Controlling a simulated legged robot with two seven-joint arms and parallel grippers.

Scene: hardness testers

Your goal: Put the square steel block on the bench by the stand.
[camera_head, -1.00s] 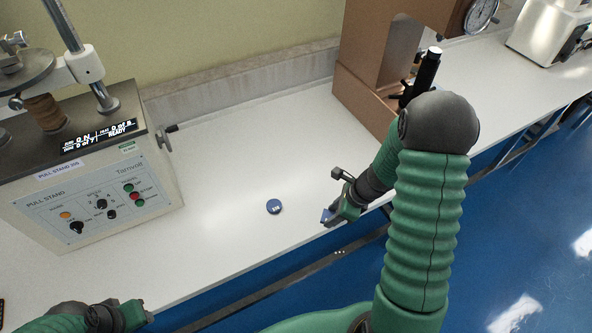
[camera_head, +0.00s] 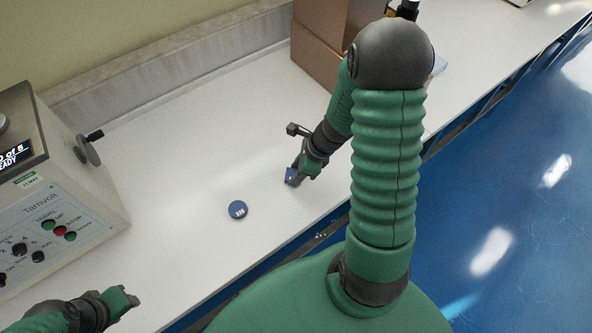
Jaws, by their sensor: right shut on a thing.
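My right gripper (camera_head: 298,170) is shut on a small blue-grey block (camera_head: 291,176), which I take to be the square steel block. It is over the bench (camera_head: 190,172) near its front edge; I cannot tell whether the block touches the top. The pull stand (camera_head: 60,190), a grey machine with a button panel, stands on the bench at the left; its upper part is out of view. My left gripper (camera_head: 131,297) is at the lower left, in front of the stand; its jaws are too small to read.
A round dark blue disc (camera_head: 238,210) with white marks lies on the bench between the stand and my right gripper. The bench between the stand and the brown machine is otherwise clear.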

